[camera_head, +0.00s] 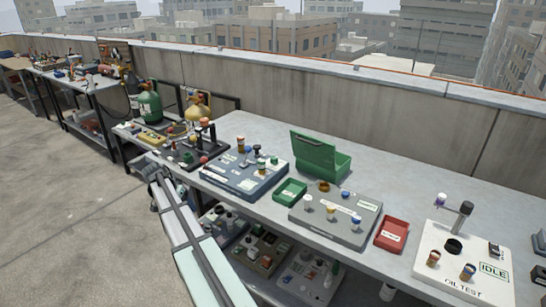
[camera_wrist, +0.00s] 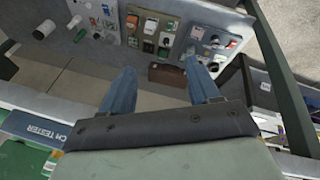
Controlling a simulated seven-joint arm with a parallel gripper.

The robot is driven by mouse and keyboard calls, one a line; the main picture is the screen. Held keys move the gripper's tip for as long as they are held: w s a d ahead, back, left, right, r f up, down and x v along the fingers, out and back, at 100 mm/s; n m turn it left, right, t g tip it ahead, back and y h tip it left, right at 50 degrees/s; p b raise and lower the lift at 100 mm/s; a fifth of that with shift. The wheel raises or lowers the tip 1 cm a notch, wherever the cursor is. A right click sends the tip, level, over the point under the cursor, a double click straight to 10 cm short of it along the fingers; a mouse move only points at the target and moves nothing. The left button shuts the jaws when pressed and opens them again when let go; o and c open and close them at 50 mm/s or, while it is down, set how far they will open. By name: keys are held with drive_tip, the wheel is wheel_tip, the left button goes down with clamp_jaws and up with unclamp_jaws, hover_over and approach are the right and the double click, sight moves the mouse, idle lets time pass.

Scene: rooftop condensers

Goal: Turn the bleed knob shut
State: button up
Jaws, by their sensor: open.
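I cannot tell which control is the bleed knob. Panels with knobs stand on the long grey bench (camera_head: 440,185). The dark blue panel (camera_head: 225,177) has several knobs. The grey panel (camera_head: 325,228) has white, orange and blue-topped knobs. The white OIL TEST panel (camera_head: 445,245) has orange and blue-topped knobs, a black round part and a display reading IDLE. My gripper (camera_wrist: 158,78) is open in the wrist view, its two blue fingers apart with nothing between them. It points toward panels with small controls (camera_wrist: 155,35), apart from them. In the head view my arm reaches along the bench's left front edge.
A green open case (camera_head: 318,155), a green tray (camera_head: 290,192) and a red tray (camera_head: 392,234) stand on the bench. More panels (camera_head: 262,252) lie on a shelf below. Green (camera_head: 150,105) and yellow cylinders stand at left. A concrete wall (camera_head: 310,85) runs behind.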

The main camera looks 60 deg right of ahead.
drive_tip(key=w+d+r+m+h, duration=0.1)
drive_tip(key=d+r+m, duration=0.1)
drive_tip(key=d+r, duration=0.45)
drive_tip(key=w+d+r+m, duration=0.1)
drive_tip(key=d+r, duration=0.2)
drive_tip(key=r, duration=0.6)
wheel_tip(320, 180, up, 9)
drive_tip(key=m+y, duration=0.1)
drive_tip(key=m, duration=0.7)
hover_over(274, 158)
drive_tip(key=w+a, duration=0.3)
drive_tip(key=a, duration=0.1)
drive_tip(key=shift+g, duration=0.4)
drive_tip(key=x, duration=1.3)
drive_tip(key=shift+w+a, duration=0.1)
drive_tip(key=c, duration=1)
